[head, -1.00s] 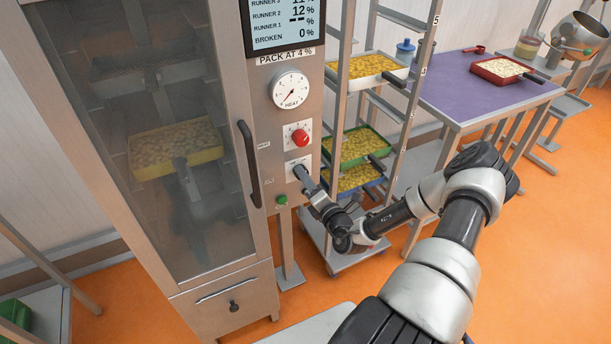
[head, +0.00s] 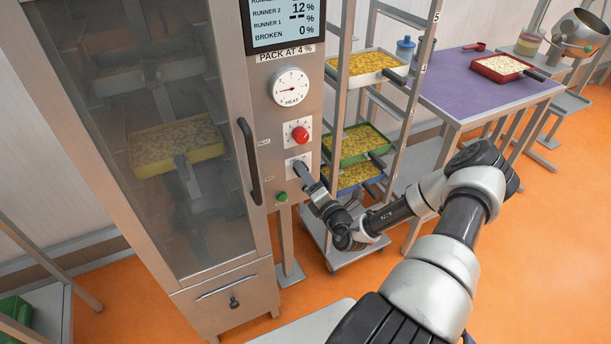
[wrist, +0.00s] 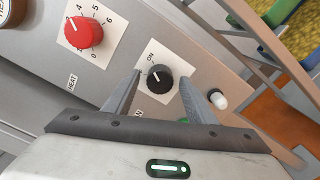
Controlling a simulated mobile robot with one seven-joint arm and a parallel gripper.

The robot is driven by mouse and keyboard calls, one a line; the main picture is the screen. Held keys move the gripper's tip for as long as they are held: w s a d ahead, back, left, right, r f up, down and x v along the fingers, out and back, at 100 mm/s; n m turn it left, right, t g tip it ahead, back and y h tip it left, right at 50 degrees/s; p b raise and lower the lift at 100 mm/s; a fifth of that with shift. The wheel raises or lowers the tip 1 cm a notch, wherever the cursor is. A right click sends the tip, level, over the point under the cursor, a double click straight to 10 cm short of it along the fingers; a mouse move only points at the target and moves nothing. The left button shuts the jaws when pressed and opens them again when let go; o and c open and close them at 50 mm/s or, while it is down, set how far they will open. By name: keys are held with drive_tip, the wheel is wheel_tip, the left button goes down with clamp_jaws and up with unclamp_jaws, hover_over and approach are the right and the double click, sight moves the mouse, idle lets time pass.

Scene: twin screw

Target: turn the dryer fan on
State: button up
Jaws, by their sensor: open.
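The dryer (head: 195,271) is a tall metal cabinet with a glass door and a control panel on its right side. The fan knob (wrist: 160,77) is black, on a white plate marked ON, with a pale pointer line toward the upper left, roughly toward ON. Part of the lower label is hidden by a finger. My gripper (wrist: 155,82) is open, one finger on each side of the knob; I cannot tell whether they touch it.
The red heat knob (head: 300,134) and the heat gauge (head: 290,86) are above. A green button (head: 282,197) is below. The door handle (head: 249,160) is left of the panel. A rack (head: 405,130) with trays stands close on the right, beside a purple-topped table (head: 478,97).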

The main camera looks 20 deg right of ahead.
drive_tip(key=s, duration=1.7)
drive_tip(key=shift+s+d, duration=0.2)
drive_tip(key=shift+d, duration=0.1)
